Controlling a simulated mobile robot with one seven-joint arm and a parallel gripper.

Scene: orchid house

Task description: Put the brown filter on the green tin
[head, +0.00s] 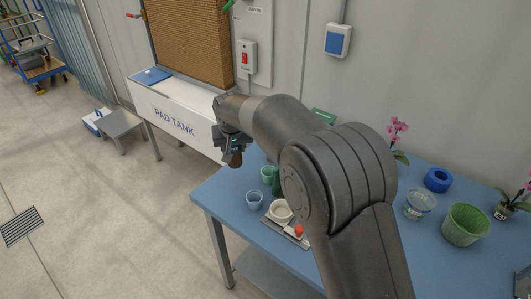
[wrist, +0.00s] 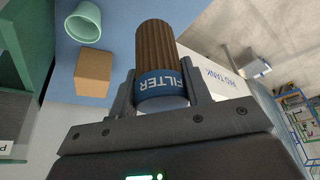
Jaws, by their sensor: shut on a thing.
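The brown filter (wrist: 156,65) is a ribbed brown cylinder with a blue band marked FILTER. My gripper (wrist: 164,95) is shut on it at the blue band. In the head view, my gripper (head: 233,143) holds the filter (head: 236,160) in the air near the table's left end, its brown end pointing down. A dark green object (head: 276,181) stands on the table beside a pale green cup (head: 266,174), partly hidden by my arm. A large green shape (wrist: 36,40) is cut off at the left of the wrist view. I cannot tell which is the green tin.
The blue table (head: 228,194) also bears a pale blue cup (head: 254,200), a cream bowl (head: 280,211), a glass bowl (head: 418,204), a green basket (head: 465,224) and a blue ring (head: 438,179). The white pad tank (head: 175,121) stands behind left. A cardboard-coloured block (wrist: 93,72) shows in the wrist view.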

